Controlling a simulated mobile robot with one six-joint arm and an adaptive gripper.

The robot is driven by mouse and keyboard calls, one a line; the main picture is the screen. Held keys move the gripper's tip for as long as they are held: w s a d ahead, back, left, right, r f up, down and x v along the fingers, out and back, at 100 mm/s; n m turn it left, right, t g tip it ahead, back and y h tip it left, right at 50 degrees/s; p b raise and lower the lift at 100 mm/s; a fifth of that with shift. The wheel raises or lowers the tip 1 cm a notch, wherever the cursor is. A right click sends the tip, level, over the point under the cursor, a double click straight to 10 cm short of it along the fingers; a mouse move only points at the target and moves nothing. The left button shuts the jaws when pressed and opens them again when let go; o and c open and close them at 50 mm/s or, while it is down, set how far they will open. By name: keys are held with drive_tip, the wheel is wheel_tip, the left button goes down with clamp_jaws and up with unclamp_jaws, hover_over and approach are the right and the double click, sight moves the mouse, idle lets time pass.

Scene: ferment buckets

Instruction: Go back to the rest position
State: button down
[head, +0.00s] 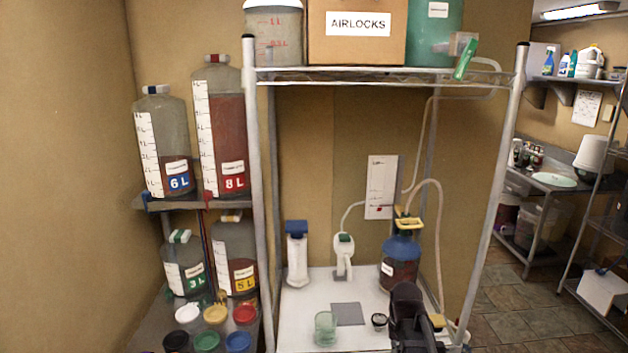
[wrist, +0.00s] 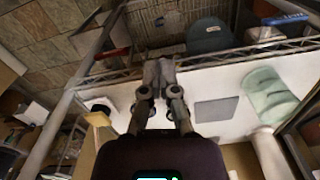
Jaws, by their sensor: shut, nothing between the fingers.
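My gripper shows in the wrist view (wrist: 158,72) with its two fingers together and nothing between them. They are above the white bench (wrist: 205,84). In the head view the dark end of my arm (head: 408,318) rises from the bottom edge, in front of the blue-topped bottle of dark red liquid (head: 400,270); its fingertips are hard to make out there. The task names no object.
A metal shelf (head: 385,76) with an airlocks box (head: 357,45) spans above. Large bottles stand left. Open floor (head: 525,310) lies right.

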drive_tip(key=s+a+n, duration=0.1)
drive_tip(key=s+a, duration=0.4)
drive_tip(key=s, duration=0.3)
drive_tip(key=shift+s+a+f+n+b, duration=0.15)
drive_tip(key=shift+s+f+n+b, duration=0.15)
drive_tip(key=shift+f, duration=0.15)
idle(0.3)
